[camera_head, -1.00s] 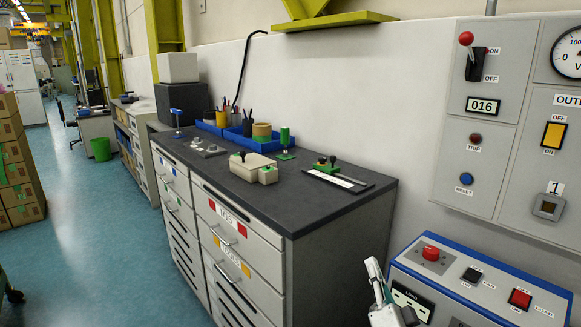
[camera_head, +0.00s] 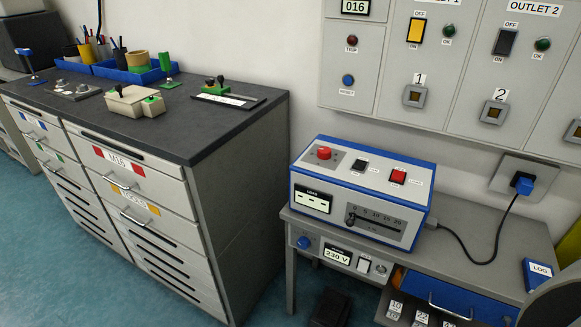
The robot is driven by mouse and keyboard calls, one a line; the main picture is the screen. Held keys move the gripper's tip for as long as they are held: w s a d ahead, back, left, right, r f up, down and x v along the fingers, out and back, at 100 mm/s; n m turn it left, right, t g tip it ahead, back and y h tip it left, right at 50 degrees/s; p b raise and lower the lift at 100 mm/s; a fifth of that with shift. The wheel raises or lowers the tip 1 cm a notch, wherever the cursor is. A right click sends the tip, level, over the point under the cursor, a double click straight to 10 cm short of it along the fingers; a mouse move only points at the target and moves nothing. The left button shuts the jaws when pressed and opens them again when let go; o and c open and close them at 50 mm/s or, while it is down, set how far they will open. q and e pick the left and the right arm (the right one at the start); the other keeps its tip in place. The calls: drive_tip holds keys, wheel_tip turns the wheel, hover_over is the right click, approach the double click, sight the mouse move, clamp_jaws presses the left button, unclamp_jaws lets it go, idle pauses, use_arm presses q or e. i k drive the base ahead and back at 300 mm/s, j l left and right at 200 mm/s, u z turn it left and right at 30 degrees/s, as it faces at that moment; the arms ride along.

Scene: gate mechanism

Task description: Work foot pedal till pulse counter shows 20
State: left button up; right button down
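A dark, low object (camera_head: 330,308) lies on the floor under the grey bench at the bottom edge. It may be the foot pedal, but it is too dark and cut off to tell. Neither of my grippers shows in the view now.
A blue-and-white control box (camera_head: 358,192) with a red knob, switches and a dial stands on the grey bench (camera_head: 460,255). Its cable runs to a wall socket (camera_head: 523,181). A dark-topped drawer cabinet (camera_head: 235,120) stands left. Blue floor is clear in front.

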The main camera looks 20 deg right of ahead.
sight(329, 313)
drive_tip(key=k+j+z, duration=0.1)
drive_tip(key=z, duration=1)
